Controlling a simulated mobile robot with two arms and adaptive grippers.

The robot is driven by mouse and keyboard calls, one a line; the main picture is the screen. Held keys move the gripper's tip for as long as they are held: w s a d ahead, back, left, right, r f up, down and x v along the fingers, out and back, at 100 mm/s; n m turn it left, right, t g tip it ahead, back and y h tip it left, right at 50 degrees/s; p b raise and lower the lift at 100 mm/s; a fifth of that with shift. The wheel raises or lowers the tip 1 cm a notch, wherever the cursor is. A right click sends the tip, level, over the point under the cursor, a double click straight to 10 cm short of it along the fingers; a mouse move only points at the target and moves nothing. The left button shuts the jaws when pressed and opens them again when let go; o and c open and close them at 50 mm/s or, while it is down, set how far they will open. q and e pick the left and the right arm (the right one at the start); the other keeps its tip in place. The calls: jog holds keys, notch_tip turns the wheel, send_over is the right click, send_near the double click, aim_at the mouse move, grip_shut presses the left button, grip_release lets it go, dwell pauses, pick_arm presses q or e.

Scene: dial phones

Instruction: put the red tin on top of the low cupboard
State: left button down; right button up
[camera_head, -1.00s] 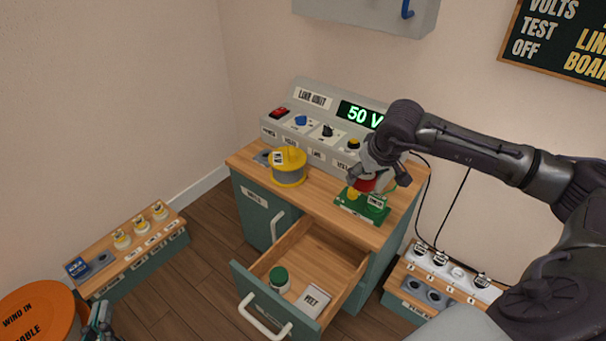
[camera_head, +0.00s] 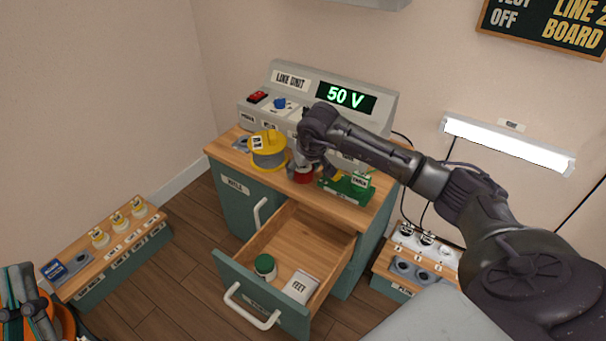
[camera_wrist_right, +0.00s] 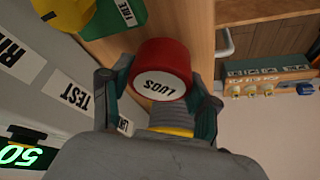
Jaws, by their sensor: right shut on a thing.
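The red tin (camera_head: 304,176) is held by my right gripper (camera_head: 305,168) over the wooden top (camera_head: 347,212) of the teal low cupboard (camera_head: 236,200). It is between the yellow spool and the green block. In the right wrist view the red tin (camera_wrist_right: 165,58) sits between the two fingers (camera_wrist_right: 160,95), its white LUGS face towards the camera. I cannot tell whether its base touches the wood. My left gripper (camera_head: 25,300) is at the lower left, far from the tin, over the orange drum; its jaw gap is unclear.
The yellow spool (camera_head: 268,142) stands left of the tin, the green block (camera_head: 349,187) right. The grey line unit (camera_head: 290,98), reading 50 V, is behind. The open drawer (camera_head: 262,292) holds a green-lidded jar (camera_head: 265,265) and a box (camera_head: 300,286). Low benches stand left (camera_head: 105,255) and right.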

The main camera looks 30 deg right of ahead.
pick_arm(q)
jog(key=shift+s+a+r+t+h, duration=0.1)
jog(key=shift+s+r+t+h, duration=0.3)
jog(key=shift+s+r+t, duration=0.25)
pick_arm(e)
jog(key=shift+f, duration=0.55)
pick_arm(q)
jog(key=shift+s, duration=0.15)
pick_arm(e)
jog(key=shift+f, duration=0.1)
jog(key=o, duration=1.2)
pick_arm(q)
jog(key=shift+s+r, duration=0.15)
